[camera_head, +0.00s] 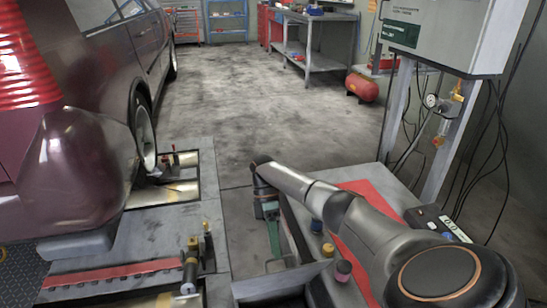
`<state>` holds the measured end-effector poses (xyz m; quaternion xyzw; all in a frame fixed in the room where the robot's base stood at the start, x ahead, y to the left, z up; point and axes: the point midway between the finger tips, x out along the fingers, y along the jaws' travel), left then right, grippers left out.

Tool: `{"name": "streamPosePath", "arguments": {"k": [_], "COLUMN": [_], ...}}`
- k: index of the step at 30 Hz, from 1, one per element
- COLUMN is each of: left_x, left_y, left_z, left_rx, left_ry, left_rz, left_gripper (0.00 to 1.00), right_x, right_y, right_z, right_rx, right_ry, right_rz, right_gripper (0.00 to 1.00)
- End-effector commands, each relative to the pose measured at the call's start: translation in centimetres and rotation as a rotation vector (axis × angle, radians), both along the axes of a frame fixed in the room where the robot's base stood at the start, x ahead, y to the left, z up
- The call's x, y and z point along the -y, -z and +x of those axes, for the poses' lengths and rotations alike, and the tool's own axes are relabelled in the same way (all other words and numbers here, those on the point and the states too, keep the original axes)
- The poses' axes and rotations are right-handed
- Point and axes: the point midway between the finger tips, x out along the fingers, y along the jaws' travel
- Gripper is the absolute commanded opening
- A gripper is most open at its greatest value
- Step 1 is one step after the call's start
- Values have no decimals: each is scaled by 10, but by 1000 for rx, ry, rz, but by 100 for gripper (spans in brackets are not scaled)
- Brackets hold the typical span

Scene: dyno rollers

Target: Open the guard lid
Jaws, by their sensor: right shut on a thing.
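My right arm reaches in from the lower right, and my right gripper (268,208) points down beside the bench. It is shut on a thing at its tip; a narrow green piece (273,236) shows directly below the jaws. The fingertips are small and dark, so the exact contact is hard to see. A grey slanted panel (278,284) stands at the bottom centre, nearer than the gripper. I cannot tell for certain which part is the guard lid. My left gripper is not in view.
A dark red car (85,170) stands on the left, its wheel by a roller bed (180,192). Brass fittings (190,262) rise from the near plate. A bench with a red mat (355,190) lies under my arm. A control cabinet (445,35) hangs at right. The middle floor is clear.

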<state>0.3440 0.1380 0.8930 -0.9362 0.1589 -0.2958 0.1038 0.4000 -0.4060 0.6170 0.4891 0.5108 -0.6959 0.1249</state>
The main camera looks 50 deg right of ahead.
Motion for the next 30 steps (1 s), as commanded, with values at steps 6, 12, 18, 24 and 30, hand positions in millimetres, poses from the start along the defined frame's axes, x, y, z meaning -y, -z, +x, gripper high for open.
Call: {"name": "streamPosePath", "arguments": {"k": [6, 12, 18, 24, 30], "left_x": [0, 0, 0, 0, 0], "left_y": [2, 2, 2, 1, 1], "left_z": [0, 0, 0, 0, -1], "left_rx": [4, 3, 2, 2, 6], "left_ry": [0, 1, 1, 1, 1], "left_rz": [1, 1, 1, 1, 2], "left_gripper": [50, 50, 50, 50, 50], "right_x": [2, 2, 3, 4, 9], "right_y": [16, 16, 15, 13, -5], "right_z": [3, 2, 3, 4, 14], "right_rx": [24, 24, 26, 28, 31], "right_ry": [4, 5, 6, 7, 10], "right_rz": [-28, -29, -30, -31, -29], "right_gripper": [0, 42, 42, 42, 42]}}
